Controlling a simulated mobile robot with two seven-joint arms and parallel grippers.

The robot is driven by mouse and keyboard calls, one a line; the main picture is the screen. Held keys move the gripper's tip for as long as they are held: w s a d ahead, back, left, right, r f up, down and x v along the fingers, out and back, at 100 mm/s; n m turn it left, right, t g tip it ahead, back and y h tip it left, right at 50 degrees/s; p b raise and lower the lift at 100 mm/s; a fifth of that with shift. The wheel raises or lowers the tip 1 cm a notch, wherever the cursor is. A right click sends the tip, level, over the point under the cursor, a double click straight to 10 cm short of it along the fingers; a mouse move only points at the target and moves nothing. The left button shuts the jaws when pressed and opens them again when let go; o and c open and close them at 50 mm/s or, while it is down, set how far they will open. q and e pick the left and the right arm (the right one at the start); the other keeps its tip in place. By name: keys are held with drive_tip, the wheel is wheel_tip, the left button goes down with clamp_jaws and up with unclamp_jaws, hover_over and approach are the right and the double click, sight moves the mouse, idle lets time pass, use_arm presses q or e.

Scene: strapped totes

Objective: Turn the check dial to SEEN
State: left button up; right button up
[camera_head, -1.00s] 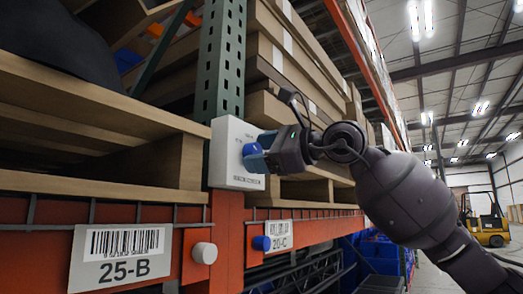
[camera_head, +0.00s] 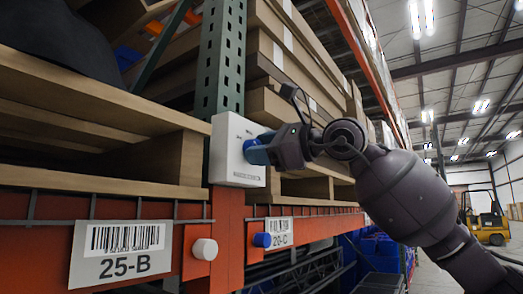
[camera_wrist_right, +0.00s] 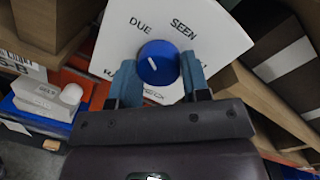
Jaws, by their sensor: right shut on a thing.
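The white check box (camera_head: 227,150) is fixed to the green rack post. In the right wrist view its face (camera_wrist_right: 218,42) reads DUE at upper left and SEEN at upper right. The round blue dial (camera_wrist_right: 158,63) sits below these words. It has a short slanted white mark; I cannot tell for sure which word it points to. My right gripper (camera_wrist_right: 161,78) has its blue fingers on either side of the dial and is shut on it. In the head view, the right gripper (camera_head: 259,150) hides most of the dial. My left gripper is not in view.
An orange beam carries label 25-B (camera_head: 120,252), a white knob (camera_head: 204,251), a blue knob (camera_head: 262,240) and label 20-C (camera_head: 280,238). Wooden pallets (camera_head: 95,115) lie left of the box, with stacked boards behind. A yellow forklift (camera_head: 487,222) stands far right in the aisle.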

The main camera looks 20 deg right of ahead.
use_arm(q)
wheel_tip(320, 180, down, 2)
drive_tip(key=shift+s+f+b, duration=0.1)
drive_tip(key=shift+b, duration=0.65)
use_arm(e)
drive_tip(key=m+t, duration=0.1)
drive_tip(key=m, duration=1)
drive_tip(key=shift+s+f, duration=0.1)
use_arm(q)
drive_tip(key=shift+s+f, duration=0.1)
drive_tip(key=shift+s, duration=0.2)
use_arm(e)
drive_tip(key=shift+m, duration=0.3)
drive_tip(key=o, duration=0.9)
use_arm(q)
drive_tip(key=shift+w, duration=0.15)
use_arm(e)
drive_tip(key=shift+s, duration=0.1)
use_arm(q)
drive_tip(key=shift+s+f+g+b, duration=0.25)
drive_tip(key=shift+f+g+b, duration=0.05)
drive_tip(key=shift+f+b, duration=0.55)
use_arm(e)
drive_tip(key=v, duration=1)
drive_tip(key=shift+s+d+f, duration=0.15)
drive_tip(key=shift+s+d, duration=0.05)
